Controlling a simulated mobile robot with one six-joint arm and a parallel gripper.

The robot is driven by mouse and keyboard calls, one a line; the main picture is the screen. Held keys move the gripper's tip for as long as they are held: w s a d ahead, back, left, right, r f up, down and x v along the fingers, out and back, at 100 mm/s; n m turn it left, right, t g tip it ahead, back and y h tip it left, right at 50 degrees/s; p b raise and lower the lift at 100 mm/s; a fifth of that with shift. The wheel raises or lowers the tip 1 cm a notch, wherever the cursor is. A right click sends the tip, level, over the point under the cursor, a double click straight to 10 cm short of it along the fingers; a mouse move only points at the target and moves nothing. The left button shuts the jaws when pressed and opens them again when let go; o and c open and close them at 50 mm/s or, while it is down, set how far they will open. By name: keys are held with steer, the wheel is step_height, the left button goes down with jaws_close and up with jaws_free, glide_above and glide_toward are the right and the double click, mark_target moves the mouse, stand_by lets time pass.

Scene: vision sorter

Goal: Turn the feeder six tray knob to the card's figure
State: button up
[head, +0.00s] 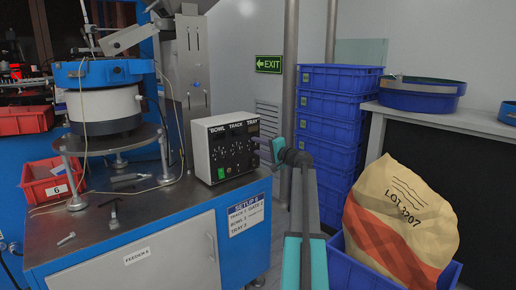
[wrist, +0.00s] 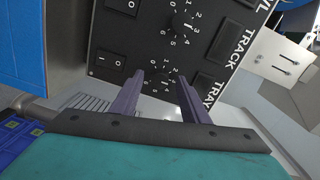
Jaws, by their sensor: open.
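The feeder control box (head: 226,153) has a black panel marked BOWL, TRACK and TRAY, with a numbered knob under each label. In the wrist view the tray knob (wrist: 164,80) sits just beyond and between my fingertips; its pointer is too dark to read surely. The track knob (wrist: 179,24) is above it. My gripper (wrist: 159,75) is open and empty, its purple fingers on either side of the tray knob, contact unclear. In the head view my gripper (head: 260,141) is at the panel's right end. The SETUP 6 card (head: 246,214) hangs below; its tray figure is too small to read surely.
Stacked blue crates (head: 328,125) stand behind my arm. A LOT 3207 sack (head: 400,215) sits in a blue crate at the right.

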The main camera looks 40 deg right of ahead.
steer(key=s+a+p, duration=0.1)
steer(key=s+p, duration=0.1)
steer(key=s, duration=1.1)
steer(key=shift+s+r, duration=0.25)
steer(key=shift+r, duration=0.05)
